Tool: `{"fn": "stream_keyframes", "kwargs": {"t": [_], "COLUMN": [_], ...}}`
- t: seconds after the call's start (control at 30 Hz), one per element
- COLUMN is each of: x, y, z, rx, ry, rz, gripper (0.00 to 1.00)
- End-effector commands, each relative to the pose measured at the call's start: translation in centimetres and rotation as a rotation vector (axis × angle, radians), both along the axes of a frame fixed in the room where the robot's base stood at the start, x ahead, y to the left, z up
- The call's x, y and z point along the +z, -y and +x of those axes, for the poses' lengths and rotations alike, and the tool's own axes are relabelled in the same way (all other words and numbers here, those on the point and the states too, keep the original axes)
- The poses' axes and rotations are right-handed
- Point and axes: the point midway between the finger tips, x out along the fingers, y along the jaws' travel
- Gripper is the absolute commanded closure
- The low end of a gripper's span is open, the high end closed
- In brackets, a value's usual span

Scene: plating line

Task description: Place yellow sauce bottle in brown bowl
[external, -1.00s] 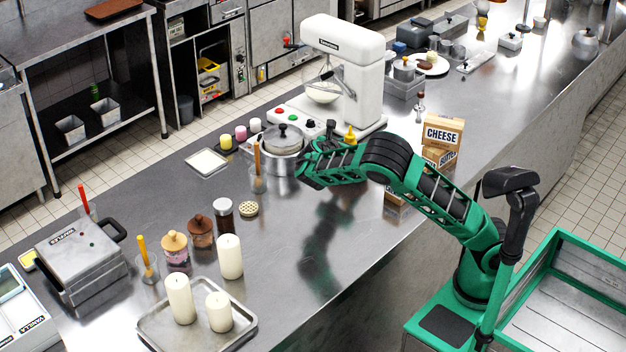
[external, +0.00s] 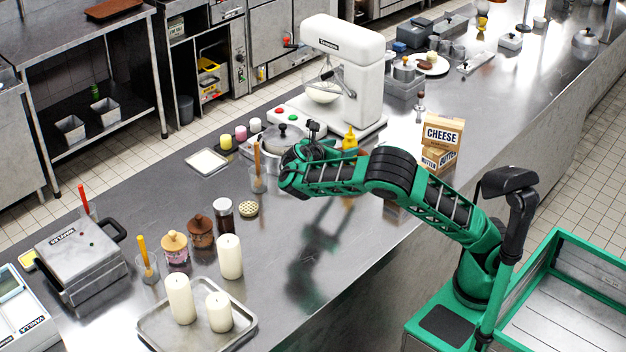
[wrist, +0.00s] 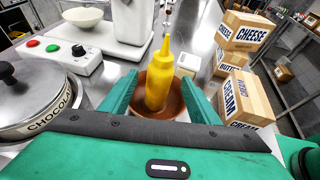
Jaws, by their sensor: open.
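The yellow sauce bottle (wrist: 158,82) stands upright in the wrist view, its nozzle pointing up. The brown bowl (wrist: 176,109) is around its lower part, and the bottle's base appears to be inside the bowl's rim. My gripper (wrist: 158,90) is open, with one green finger on each side of the bottle and bowl and gaps visible between. In the external view the bottle (external: 350,138) shows just behind my wrist; the bowl is mostly hidden there by my arm. The near part of the bowl is hidden by my gripper's body in the wrist view.
A lidded pot marked chocolate (wrist: 40,98) stands close on the left. The white mixer (external: 344,75) is behind. Stacked cheese, butter and cream boxes (wrist: 243,32) stand close on the right. The counter in front, near the candles (external: 230,256), has free room.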

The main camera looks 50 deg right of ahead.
Motion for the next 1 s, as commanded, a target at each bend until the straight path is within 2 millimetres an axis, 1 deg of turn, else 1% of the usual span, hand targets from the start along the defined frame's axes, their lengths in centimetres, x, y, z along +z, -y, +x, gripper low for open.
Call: {"fn": "stream_keyframes", "kwargs": {"t": [0.03, 0.1, 0.2, 0.3, 0.77, 0.87, 1.0], "x": [0.3, 0.6, 0.8, 1.0, 1.0, 0.8, 0.3], "y": [-0.7, -1.4, -2.0, -2.3, -2.2, -1.8, -0.8], "z": [-0.1, -0.2, -0.3, -0.4, -0.4, -0.4, -0.6], "rx": [0.001, 0.001, 0.0, -0.001, -0.001, 0.0, 0.014], "ry": [0.002, 0.001, 0.0, 0.0, -0.001, -0.004, -0.015], "rz": [-0.002, -0.002, 0.0, 0.0, 0.003, 0.032, 0.13], "gripper": [0.44, 0.44, 0.44, 0.44, 0.44, 0.44, 0.44]}}
